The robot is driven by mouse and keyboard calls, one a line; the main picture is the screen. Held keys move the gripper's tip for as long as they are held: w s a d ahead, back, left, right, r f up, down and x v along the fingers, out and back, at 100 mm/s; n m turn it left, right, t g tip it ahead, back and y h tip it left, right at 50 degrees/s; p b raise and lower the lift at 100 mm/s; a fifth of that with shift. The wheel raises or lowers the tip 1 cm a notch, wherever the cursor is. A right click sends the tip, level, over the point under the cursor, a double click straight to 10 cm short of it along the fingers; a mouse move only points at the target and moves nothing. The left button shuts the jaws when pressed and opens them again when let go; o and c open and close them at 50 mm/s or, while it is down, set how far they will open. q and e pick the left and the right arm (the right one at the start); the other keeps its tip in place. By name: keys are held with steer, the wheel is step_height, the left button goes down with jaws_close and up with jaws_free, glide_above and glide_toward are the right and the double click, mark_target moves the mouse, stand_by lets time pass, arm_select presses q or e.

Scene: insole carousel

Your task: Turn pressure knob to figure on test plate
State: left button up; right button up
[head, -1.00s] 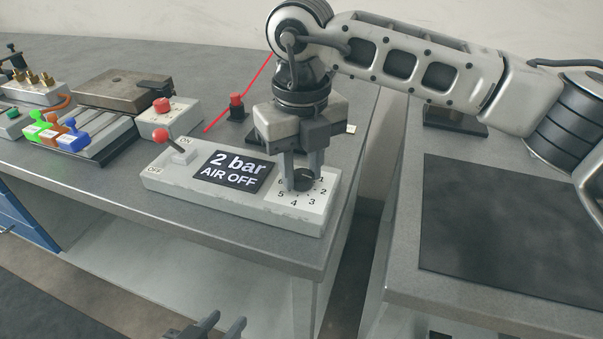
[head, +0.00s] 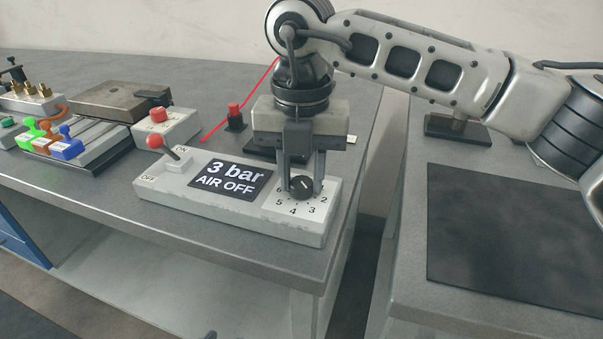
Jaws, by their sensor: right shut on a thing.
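The pressure knob (head: 301,187) is a dark round knob on the right end of a pale grey control box (head: 240,218). Numbers are printed around it; 2, 3, 4 and 5 can be read, others are partly covered. My right gripper (head: 302,186) points down with its fingers shut on the knob, one on each side. The display (head: 231,178) on the box reads "3 bar AIR OFF". A red-tipped lever (head: 157,143) stands at the box's left end between ON and OFF marks. I see no test plate figure that I can identify. My left gripper is not in view.
A box with a red button (head: 165,124) and a rack of green, orange and blue handled pieces (head: 66,147) stand to the left. A small red-topped post (head: 234,115) is behind the box. A dark mat (head: 510,240) lies on the right bench, past a gap.

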mark_target(302, 181)
steer(key=shift+w+r, duration=0.1)
steer(key=shift+r, duration=0.05)
steer(key=o, duration=1)
steer(key=shift+c, duration=0.2)
step_height(302, 181, up, 16)
steer(key=p, duration=0.1)
